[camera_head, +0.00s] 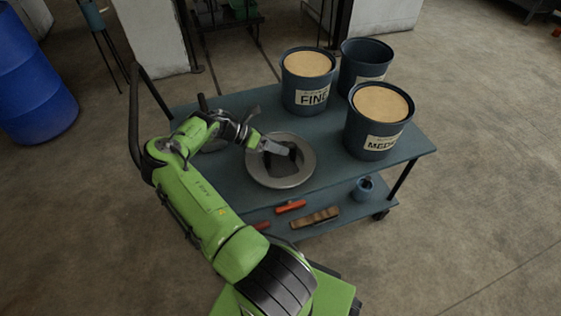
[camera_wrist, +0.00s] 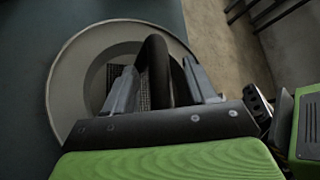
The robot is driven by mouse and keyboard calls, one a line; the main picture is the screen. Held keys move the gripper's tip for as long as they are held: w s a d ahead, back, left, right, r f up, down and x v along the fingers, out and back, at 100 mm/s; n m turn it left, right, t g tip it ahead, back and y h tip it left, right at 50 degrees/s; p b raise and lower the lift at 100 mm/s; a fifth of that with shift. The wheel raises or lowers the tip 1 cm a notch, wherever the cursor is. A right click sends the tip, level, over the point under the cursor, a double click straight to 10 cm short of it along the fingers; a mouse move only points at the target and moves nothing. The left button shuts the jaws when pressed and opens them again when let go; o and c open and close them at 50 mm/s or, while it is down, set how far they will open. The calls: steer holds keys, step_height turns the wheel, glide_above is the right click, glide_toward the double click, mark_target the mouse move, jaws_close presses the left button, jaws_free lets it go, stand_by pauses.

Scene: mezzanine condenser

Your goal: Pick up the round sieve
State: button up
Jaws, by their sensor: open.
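The round sieve (camera_head: 306,172) is a grey metal ring with a wide rim, lying on the cart's top near its front edge. In the wrist view the sieve (camera_wrist: 66,88) shows a pale rim, a mesh bottom and a dark arched handle (camera_wrist: 157,62). My gripper (camera_head: 283,151) reaches in over the sieve from the left. In the wrist view my gripper (camera_wrist: 162,88) is open, with one finger on each side of the handle. I cannot tell whether either finger touches it. The gripper hides part of the sieve's inside.
On the blue-grey cart (camera_head: 253,100) stand a FINE bucket (camera_head: 308,84), a second filled bucket (camera_head: 378,120) and a dark bucket (camera_head: 366,66). The lower shelf holds a red-handled tool (camera_head: 291,206), a brush (camera_head: 314,218) and a small cup (camera_head: 363,188). A blue barrel (camera_head: 35,80) stands left.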

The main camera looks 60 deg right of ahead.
steer(key=shift+x, duration=0.8)
steer(key=shift+w, duration=0.1)
steer(key=shift+c, duration=0.3)
jaws_close()
